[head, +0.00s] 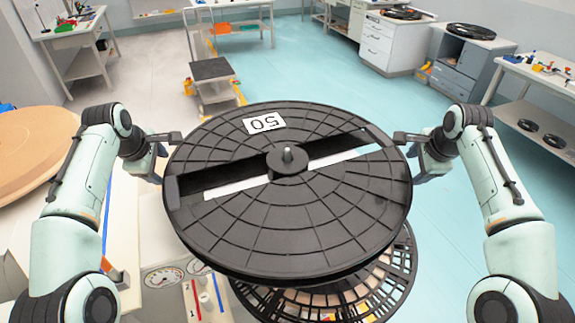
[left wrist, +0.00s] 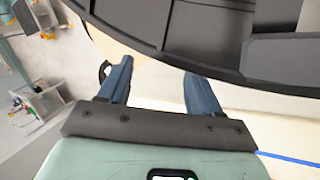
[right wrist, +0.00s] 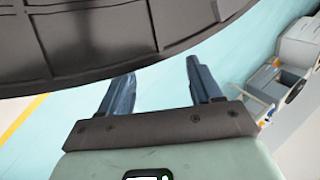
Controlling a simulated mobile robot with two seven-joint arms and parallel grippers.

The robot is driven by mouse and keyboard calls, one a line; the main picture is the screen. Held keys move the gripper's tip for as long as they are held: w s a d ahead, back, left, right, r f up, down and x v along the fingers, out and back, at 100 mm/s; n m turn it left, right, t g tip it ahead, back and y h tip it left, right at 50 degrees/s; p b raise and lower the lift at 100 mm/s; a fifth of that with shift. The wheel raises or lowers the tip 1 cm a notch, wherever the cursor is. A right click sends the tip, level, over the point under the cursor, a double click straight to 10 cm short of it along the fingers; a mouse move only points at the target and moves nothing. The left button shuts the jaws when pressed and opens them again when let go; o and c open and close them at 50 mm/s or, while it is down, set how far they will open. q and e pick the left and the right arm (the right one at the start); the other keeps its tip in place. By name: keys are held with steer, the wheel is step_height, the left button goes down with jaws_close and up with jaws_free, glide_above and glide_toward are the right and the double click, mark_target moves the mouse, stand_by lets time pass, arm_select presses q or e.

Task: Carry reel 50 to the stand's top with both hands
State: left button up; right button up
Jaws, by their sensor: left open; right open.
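Reel 50 (head: 290,225) is a large black ribbed disc with a white label reading 50, upside down in the head view. It lies nearly level, with a slot and white strip across it and a grey pin (head: 287,155) at its centre. My left gripper (head: 168,152) is open at its left rim; my right gripper (head: 405,152) is open at its right rim. The reel edge also shows above the open fingers in the left wrist view (left wrist: 150,25) and right wrist view (right wrist: 100,45). Whether the fingers touch the rim, I cannot tell. What supports the reel is hidden.
A slotted black disc (head: 330,293) with coloured pieces shows below the reel. A panel with gauges (head: 165,275) is at lower left, and a round wooden top (head: 35,150) at far left. A step cart (head: 212,75) stands behind.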

arm_select(q)
steer(key=shift+d+f, duration=0.1)
steer(key=shift+d, duration=0.65)
arm_select(e)
steer(key=shift+a+f, duration=0.1)
steer(key=shift+a, duration=0.65)
